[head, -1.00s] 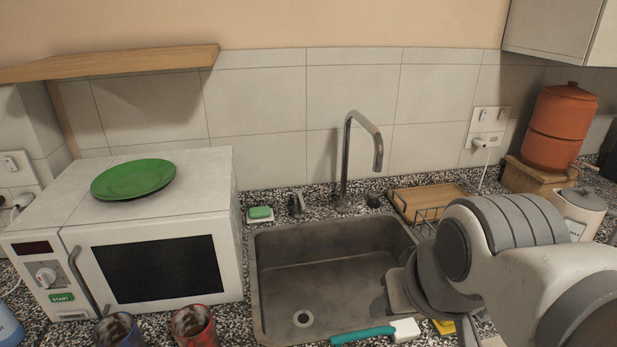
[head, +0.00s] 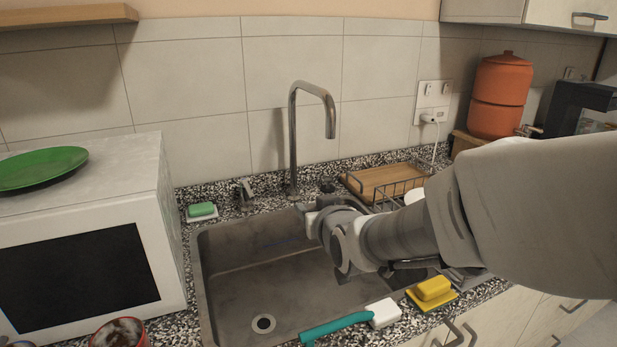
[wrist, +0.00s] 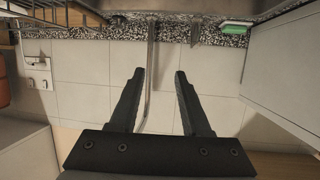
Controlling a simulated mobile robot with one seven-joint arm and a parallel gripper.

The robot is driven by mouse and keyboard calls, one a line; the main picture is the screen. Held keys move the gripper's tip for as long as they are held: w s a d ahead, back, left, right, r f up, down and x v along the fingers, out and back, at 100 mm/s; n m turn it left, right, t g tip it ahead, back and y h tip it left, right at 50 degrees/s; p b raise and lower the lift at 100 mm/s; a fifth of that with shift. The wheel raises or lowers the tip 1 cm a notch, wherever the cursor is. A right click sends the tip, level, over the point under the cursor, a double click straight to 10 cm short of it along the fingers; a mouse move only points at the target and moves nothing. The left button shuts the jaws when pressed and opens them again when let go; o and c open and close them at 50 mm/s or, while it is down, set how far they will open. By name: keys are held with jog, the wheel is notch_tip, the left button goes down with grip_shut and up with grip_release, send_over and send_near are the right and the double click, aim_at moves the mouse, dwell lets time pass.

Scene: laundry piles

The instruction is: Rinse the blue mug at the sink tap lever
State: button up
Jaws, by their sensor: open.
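The tall metal tap (head: 292,140) stands behind the sink (head: 225,290). A small metal lever-like fitting (head: 246,190) is left of the tap's base, and a dark knob (head: 327,187) is right of it. My gripper (wrist: 160,72) is open and empty. In the head view its end is over the right part of the sink, with the fingers hard to make out. In the wrist view, which looks upside down, the tap (wrist: 151,80) shows between the fingers, farther off. The blue mug is not clearly visible; only a dark sliver shows at the bottom-left corner of the head view.
A red mug (head: 118,334) stands before the white microwave (head: 170,230). A teal-handled brush (head: 340,324) and yellow sponge (head: 433,289) lie on the front counter edge. A green soap or sponge (head: 201,210) and a wire rack (head: 400,188) flank the tap.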

aim_at(252, 198)
jog(key=w+a+f+n+t+y+b, duration=0.25)
jog(key=a+f+b, duration=0.25)
jog(key=a+f, duration=0.4)
jog(key=shift+m+y, duration=0.35)
jog(key=shift+y, duration=0.1)
jog(key=x, duration=0.6)
jog(key=r+x, duration=0.1)
jog(key=x, duration=1.1)
jog(key=shift+a+r, duration=0.2)
jog(key=shift+r, duration=0.2)
grip_shut()
